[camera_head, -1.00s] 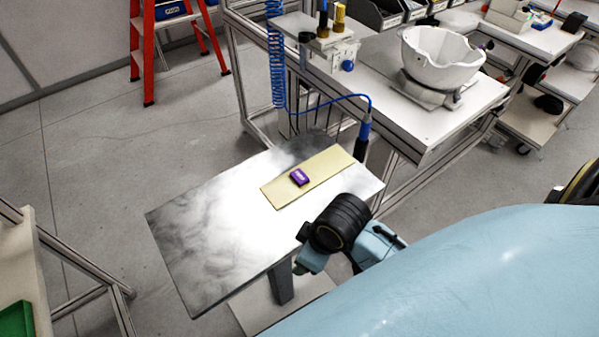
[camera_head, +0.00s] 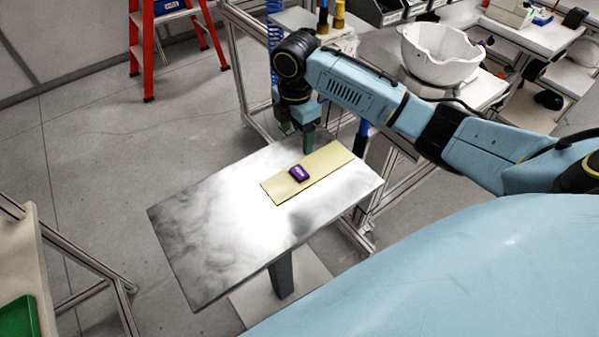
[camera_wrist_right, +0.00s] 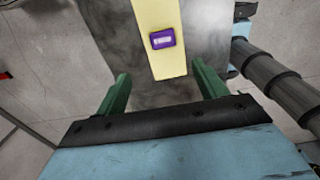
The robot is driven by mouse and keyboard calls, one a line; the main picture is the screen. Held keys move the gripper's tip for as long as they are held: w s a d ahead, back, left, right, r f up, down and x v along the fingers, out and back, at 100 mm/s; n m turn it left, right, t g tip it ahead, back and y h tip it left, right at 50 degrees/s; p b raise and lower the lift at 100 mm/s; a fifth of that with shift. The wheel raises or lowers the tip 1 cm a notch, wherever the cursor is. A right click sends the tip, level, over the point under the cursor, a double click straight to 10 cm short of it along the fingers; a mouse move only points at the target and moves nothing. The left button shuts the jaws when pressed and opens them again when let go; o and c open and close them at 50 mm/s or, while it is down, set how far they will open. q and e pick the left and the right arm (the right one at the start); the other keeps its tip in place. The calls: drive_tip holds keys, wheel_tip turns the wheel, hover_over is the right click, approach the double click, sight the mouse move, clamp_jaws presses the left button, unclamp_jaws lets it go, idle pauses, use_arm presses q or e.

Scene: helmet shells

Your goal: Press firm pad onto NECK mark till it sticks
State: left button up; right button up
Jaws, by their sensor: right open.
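A small purple pad (camera_head: 299,173) with a pale label lies on a yellow strip (camera_head: 328,163) on the metal table (camera_head: 230,230). It also shows in the right wrist view (camera_wrist_right: 162,39), ahead of the fingers. My right gripper (camera_head: 307,143) is above the table's far edge, beyond the pad and apart from it. In the right wrist view its two green fingers (camera_wrist_right: 160,90) are spread with nothing between them. A white helmet shell (camera_head: 440,55) sits open side up on a bench at the upper right; no NECK mark can be made out. My left gripper is not in view.
The white bench (camera_head: 480,95) and its metal frame stand behind my right arm. Blue hose and fittings hang beside the table's far edge. A red ladder (camera_head: 142,50) stands at the back left. The near left of the table is bare.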

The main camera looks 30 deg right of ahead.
hover_over(302, 170)
drive_tip(key=a, duration=0.1)
drive_tip(key=f, duration=0.7)
drive_tip(key=shift+w+a, duration=0.15)
drive_tip(key=shift+w, duration=0.05)
drive_tip(key=f, duration=0.1)
drive_tip(key=d+f, duration=0.1)
drive_tip(key=f, duration=0.2)
drive_tip(key=shift+s+d+f, duration=0.2)
drive_tip(key=shift+s+f, duration=0.05)
drive_tip(key=shift+f, duration=0.45)
drive_tip(key=c, duration=1.1)
